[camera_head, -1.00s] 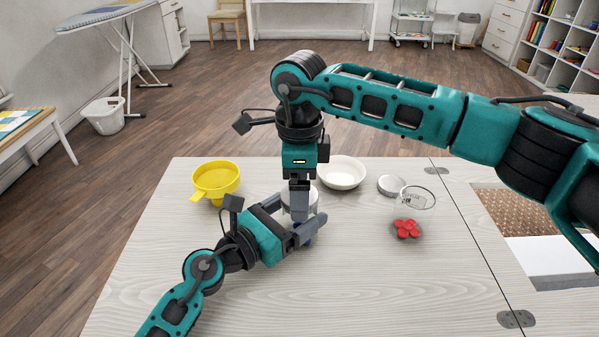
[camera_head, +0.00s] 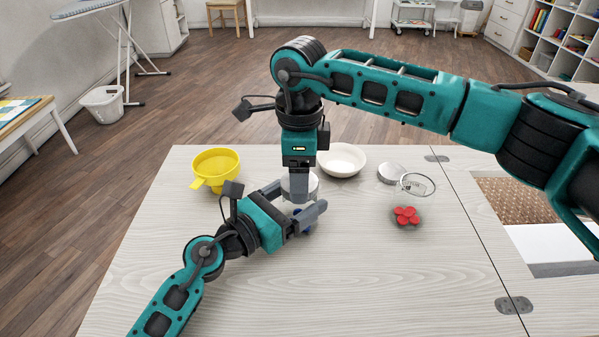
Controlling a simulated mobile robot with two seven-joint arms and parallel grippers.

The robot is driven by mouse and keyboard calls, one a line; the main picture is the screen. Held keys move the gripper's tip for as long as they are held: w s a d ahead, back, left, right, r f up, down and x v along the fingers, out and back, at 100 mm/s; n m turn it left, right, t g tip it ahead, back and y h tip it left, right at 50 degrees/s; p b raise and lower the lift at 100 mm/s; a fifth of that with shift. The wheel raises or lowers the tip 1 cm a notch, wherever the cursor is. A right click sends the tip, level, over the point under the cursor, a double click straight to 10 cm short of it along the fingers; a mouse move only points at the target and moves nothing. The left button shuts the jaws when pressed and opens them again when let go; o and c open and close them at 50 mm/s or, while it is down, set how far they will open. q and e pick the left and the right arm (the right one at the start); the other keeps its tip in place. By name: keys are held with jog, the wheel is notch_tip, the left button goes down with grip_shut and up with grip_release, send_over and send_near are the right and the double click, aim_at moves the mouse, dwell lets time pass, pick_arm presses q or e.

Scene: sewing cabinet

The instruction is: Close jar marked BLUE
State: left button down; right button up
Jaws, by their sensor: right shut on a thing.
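A jar with blue contents (camera_head: 301,226) stands on the table, mostly hidden by my grippers; its label is not readable. A pale silver lid (camera_head: 312,188) is at the jar's top, under my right gripper (camera_head: 299,196). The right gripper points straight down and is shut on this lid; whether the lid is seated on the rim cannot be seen. My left gripper (camera_head: 297,207) comes in from the left, with its fingers on either side of the jar. Whether they press on the glass is hidden.
A clear open jar (camera_head: 418,185) with red contents (camera_head: 407,216) stands to the right, with a silver lid (camera_head: 391,174) behind it. A white bowl (camera_head: 342,161) and a yellow funnel (camera_head: 215,168) are at the back. The front of the table (camera_head: 380,290) is clear.

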jog(key=m, duration=0.4)
jog(key=shift+m, duration=0.4)
jog(key=o, duration=1.2)
jog(key=shift+o, duration=0.2)
notch_tip(320, 180, up, 12)
pick_arm(q)
grip_release()
